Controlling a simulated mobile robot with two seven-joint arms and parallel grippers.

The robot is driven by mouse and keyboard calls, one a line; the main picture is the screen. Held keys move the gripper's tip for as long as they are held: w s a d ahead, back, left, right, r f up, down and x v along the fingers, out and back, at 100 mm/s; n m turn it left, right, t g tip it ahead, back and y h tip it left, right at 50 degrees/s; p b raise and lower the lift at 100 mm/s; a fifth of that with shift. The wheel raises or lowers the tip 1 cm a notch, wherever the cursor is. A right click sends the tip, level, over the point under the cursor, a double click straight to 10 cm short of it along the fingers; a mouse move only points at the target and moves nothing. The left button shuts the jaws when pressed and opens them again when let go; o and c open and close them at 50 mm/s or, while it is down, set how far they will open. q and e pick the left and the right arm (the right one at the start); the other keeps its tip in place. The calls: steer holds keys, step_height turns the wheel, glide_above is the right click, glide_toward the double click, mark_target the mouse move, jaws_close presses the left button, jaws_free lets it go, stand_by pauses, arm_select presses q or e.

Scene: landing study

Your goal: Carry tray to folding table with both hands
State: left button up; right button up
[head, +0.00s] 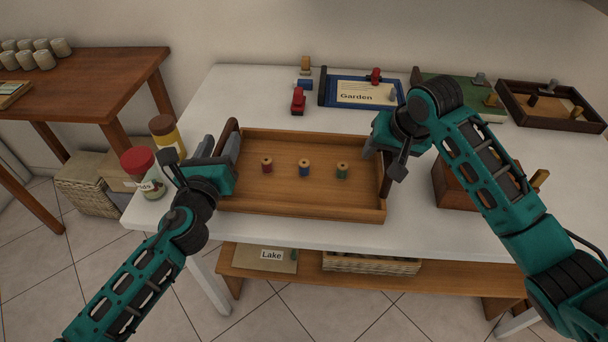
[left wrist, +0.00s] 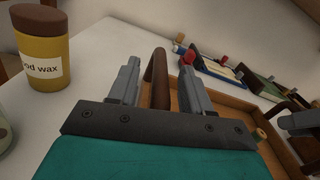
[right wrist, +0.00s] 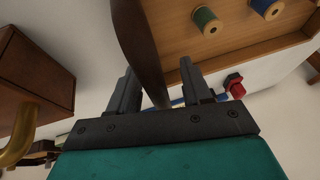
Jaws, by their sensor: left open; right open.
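The wooden tray (head: 275,198) lies on the white table (head: 300,234) and holds a red spool (head: 267,166), a blue spool (head: 305,168) and a green spool (head: 342,171). My left gripper (head: 222,147) is open at the tray's left end. In the left wrist view the brown handle (left wrist: 160,80) stands between its fingers. My right gripper (head: 378,150) is open at the right end. In the right wrist view the dark handle (right wrist: 142,50) runs between its fingers. The arm partly hides that end in the head view.
A brown table (head: 110,80) with several cups stands at the left. A red-lidded jar (head: 143,180) and a yellow wax jar (head: 166,135) stand close by my left gripper. A brown box (head: 452,187) is right of the tray. A blue Garden board (head: 362,92) lies behind.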

arm_select(q)
steer(key=s, duration=0.8)
steer(key=s+a, duration=0.1)
steer(key=s, duration=0.3)
steer(key=shift+a, duration=0.1)
arm_select(e)
steer(key=shift+r, duration=0.1)
steer(key=v, duration=1.2)
arm_select(q)
steer(key=s+b, duration=0.2)
steer(key=s, duration=0.5)
steer(key=shift+a, duration=0.4)
arm_select(e)
steer(key=shift+f, duration=1.35)
steer(key=shift+s, duration=0.1)
